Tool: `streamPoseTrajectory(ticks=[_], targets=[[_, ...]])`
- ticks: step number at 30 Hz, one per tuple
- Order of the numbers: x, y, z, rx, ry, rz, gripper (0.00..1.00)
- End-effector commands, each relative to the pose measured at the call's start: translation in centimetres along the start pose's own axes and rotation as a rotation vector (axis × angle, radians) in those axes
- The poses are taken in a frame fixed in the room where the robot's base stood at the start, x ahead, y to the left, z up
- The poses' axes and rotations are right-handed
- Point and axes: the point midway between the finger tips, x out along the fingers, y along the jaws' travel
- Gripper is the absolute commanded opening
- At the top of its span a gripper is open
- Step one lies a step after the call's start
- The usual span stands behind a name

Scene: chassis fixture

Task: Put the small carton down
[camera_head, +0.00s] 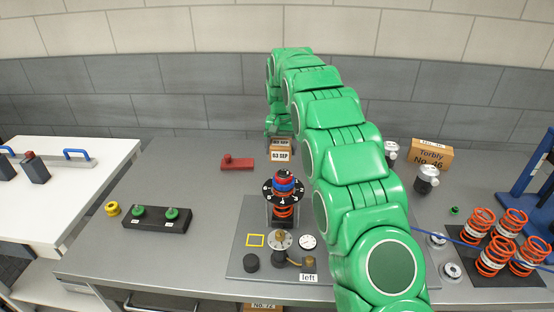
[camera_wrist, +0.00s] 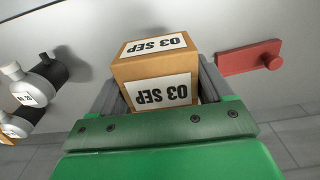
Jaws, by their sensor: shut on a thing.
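The small carton (camera_head: 281,152) is a brown box with white "03 SEP" labels. It is near the back of the grey table in the head view, below the end of my green arm. In the wrist view the carton (camera_wrist: 154,72) sits between the two grey fingers of my gripper (camera_wrist: 158,92), which is shut on it. Whether the carton's underside touches the table cannot be told.
A red block with a knob (camera_head: 237,163) lies just left of the carton. A fixture plate (camera_head: 240,240) with a dial and springs stands in front. A larger carton (camera_head: 431,154) and grey-capped cylinders (camera_head: 427,178) are to the right. The table's back left is clear.

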Motion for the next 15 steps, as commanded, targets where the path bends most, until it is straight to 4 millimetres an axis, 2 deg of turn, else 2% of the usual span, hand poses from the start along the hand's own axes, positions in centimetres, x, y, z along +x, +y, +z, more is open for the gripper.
streamPoseTrajectory(ticks=[15], targets=[[2.5, -0.9, -3.6, 0.000, 0.002, 0.000, 0.36]])
